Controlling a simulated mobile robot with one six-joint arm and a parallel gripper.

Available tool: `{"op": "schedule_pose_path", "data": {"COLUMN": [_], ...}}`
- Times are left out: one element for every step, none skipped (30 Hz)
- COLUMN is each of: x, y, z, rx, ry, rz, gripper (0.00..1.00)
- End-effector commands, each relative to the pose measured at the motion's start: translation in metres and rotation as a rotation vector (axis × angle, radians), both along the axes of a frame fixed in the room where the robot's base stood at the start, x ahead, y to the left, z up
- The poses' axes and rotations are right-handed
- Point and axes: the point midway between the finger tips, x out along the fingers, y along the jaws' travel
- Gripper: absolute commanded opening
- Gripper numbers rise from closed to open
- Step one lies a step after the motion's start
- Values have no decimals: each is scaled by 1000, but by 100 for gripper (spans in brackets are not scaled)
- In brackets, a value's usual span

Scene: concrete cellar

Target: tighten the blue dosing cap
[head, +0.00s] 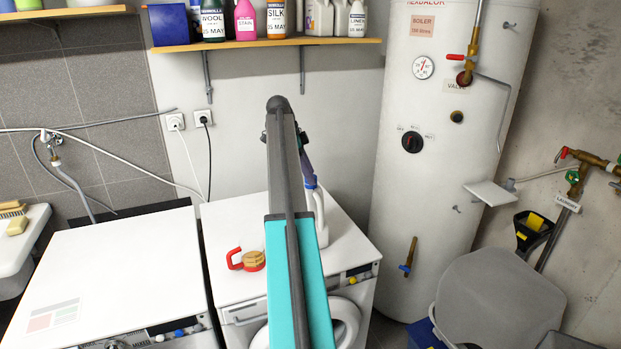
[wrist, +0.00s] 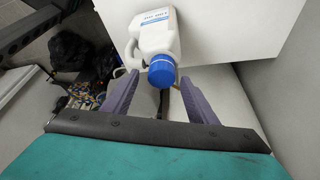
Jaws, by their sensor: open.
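A white jug-like bottle (head: 321,222) with a side handle stands on the right-hand white machine, partly hidden behind my arm. In the wrist view the bottle (wrist: 156,34) shows a white and blue label. Its blue dosing cap (wrist: 161,71) faces my gripper; in the head view only a sliver of blue shows beside my arm. My gripper (wrist: 158,78) is open, with one purple finger on each side of the cap in the wrist view. I see no clear contact, and cannot tell how deep the cap sits between the fingers. The cap's thread is hidden.
A red-handled tan object (head: 247,260) lies on the right machine's top (head: 233,215), left of my arm. A shelf of bottles (head: 265,43) hangs above. The boiler (head: 425,150) stands close on the right.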

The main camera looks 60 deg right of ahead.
Motion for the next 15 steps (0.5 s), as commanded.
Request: {"op": "schedule_pose_path", "data": {"x": [3, 4, 6, 8, 9, 11, 12, 13, 15, 16, 17, 18, 19, 20, 21], "y": [1, 2, 3, 3, 4, 6, 7, 8, 8, 9, 10, 11, 12, 12, 13], "z": [4, 8, 14, 18, 21, 26, 29, 33, 38, 41, 44, 48, 51, 54, 60], "rx": [-1, -1, -1, -2, -2, -1, 0, 0, -1, -1, -1, 0, 0, 0, -1], "ry": [-1, -1, -1, -1, -1, -1, 0, 0, -1, -1, -1, 0, 0, 0, -1], "rz": [0, 0, 0, 1, 1, 2, 1, 1, 2, 2, 2, 1, 1, 1, 0], "gripper": [53, 53, 53, 53, 53, 53, 53, 53, 53, 53, 53, 53, 53, 53, 53]}}
